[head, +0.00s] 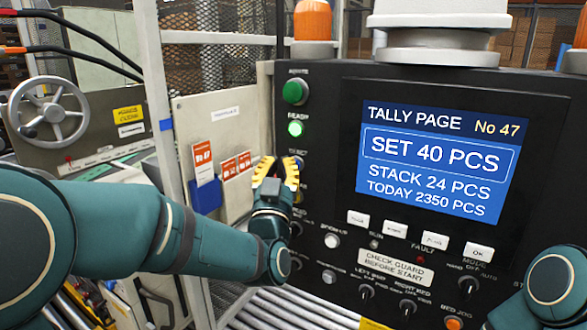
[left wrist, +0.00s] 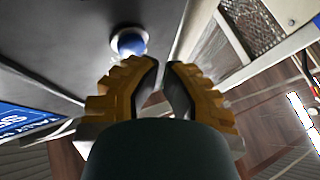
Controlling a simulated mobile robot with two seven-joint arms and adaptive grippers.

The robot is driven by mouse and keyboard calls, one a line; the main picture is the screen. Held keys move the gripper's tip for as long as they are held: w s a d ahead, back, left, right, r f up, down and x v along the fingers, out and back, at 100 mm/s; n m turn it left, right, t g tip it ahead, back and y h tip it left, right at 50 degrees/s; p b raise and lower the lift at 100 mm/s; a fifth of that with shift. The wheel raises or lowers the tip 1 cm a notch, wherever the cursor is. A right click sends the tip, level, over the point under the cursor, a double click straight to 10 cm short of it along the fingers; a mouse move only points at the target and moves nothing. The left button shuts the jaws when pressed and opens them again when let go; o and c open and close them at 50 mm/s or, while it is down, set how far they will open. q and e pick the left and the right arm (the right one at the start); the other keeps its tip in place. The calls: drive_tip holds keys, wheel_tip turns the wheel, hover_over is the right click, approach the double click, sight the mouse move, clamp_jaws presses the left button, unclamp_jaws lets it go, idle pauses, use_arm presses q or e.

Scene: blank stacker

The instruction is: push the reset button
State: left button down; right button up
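The reset button is a blue round button (head: 298,163) on the left side of the dark control panel (head: 330,110), below the lit green button. Its label is partly covered. My left gripper (head: 278,165), with yellow ridged fingers, is just left of the button in the head view. One finger overlaps the button's edge there. In the left wrist view the blue button (left wrist: 130,42) in its pale ring lies beyond the fingertips (left wrist: 163,64), a little to the left. The fingers are close together with a narrow gap and hold nothing. I cannot see contact with the button. My right gripper is out of view.
A green button (head: 295,91) and a lit green button (head: 295,128) sit above. Several knobs and white keys (head: 358,219) lie below and right, under the blue screen (head: 435,160). A metal post (head: 172,120) and a tagged plate (head: 225,125) stand left of the panel.

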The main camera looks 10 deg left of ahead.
use_arm(q)
drive_tip(key=shift+s+a, duration=0.15)
drive_tip(key=shift+s, duration=0.25)
drive_tip(key=s, duration=0.1)
drive_tip(key=s+a+b, duration=0.1)
drive_tip(key=s, duration=0.1)
drive_tip(key=s+a+b, duration=0.1)
drive_tip(key=shift+s, duration=0.3)
drive_tip(key=shift+d+f, duration=0.1)
idle(0.6)
